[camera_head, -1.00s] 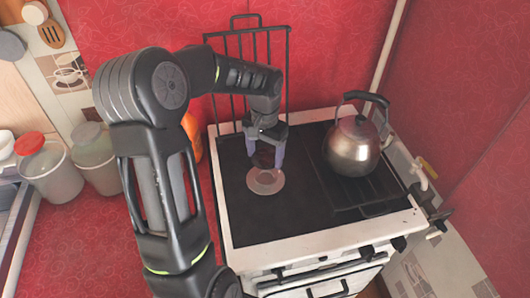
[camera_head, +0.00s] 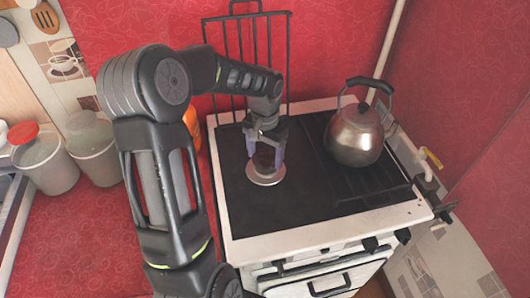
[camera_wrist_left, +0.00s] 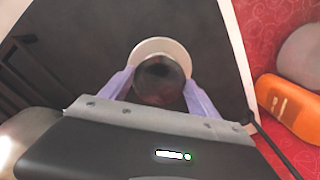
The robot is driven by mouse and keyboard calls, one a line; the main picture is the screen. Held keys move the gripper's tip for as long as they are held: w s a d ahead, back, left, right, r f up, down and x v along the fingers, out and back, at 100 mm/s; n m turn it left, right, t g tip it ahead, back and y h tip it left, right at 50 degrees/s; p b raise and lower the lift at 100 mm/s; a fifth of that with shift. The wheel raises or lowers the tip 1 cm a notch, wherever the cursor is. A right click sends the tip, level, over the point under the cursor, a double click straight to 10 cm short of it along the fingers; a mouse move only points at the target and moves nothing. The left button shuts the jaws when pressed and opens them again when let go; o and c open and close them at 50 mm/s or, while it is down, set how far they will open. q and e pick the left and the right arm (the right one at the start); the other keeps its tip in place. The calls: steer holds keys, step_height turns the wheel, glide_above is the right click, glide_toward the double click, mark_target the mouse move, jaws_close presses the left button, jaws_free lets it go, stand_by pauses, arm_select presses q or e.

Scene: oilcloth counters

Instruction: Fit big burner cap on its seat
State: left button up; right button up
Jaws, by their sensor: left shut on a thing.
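The big burner cap (camera_head: 265,157) is a dark round disc held between the fingers of my left gripper (camera_head: 266,154). It also shows in the left wrist view (camera_wrist_left: 160,82) between the two lavender fingers. My left gripper is shut on it. The burner seat (camera_head: 266,180) is a pale metal ring on the black stove top. The cap hides the back of the seat in the head view and covers part of the pale ring (camera_wrist_left: 163,45) in the wrist view. I cannot tell whether cap and seat touch. My right gripper is not in view.
A metal kettle (camera_head: 354,137) stands on the grate at the right of the stove (camera_head: 300,205). A black rack (camera_head: 240,60) rises behind the stove. Lidded jars (camera_head: 45,160) stand at the left. The front of the stove top is clear.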

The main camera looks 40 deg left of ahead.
arm_select(q)
steer(key=shift+f+b, duration=0.45)
steer(key=shift+f, duration=0.4)
steer(key=shift+f+b, duration=0.45)
steer(key=shift+b, duration=0.05)
stand_by(1.9)
stand_by(0.3)
steer(key=o, duration=1.5)
steer(key=shift+c, duration=0.2)
steer(key=shift+o, duration=0.4)
steer(key=shift+r, duration=0.15)
steer(key=shift+r+p, duration=2.8)
steer(key=shift+r, duration=1.05)
